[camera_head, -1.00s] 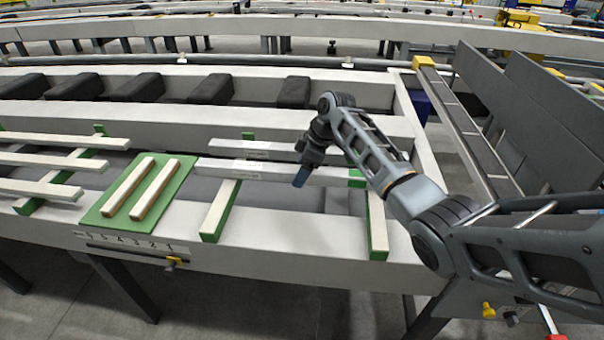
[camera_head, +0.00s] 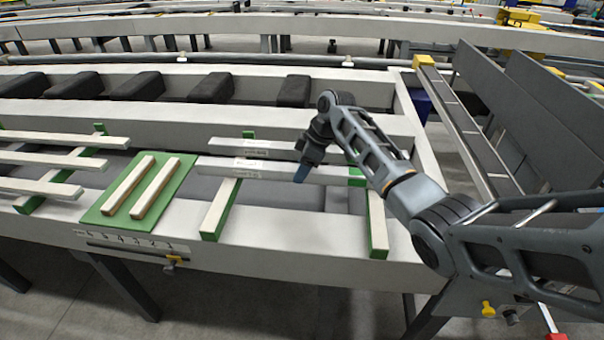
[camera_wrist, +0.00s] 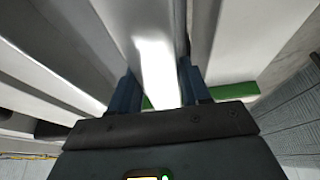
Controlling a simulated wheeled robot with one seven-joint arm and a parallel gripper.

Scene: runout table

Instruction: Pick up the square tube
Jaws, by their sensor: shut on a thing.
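The square tube (camera_head: 225,168) is a long pale bar with a label. It is the nearer of two bars lying side by side across the green-edged supports in the head view. My gripper (camera_head: 302,173) has its blue fingertips around this nearer bar, toward its right half. In the wrist view the bar (camera_wrist: 158,62) runs between the two blue fingers (camera_wrist: 158,92), which are shut on it. I cannot tell whether there is a gap between the bar and the supports.
A second labelled bar (camera_head: 235,145) lies just behind. The green-edged supports (camera_head: 219,212) (camera_head: 377,225) stand left and right. A green board (camera_head: 110,212) with two short strips lies at the left, with more pale bars (camera_head: 45,188) beyond. Dark blocks (camera_head: 210,88) line the back.

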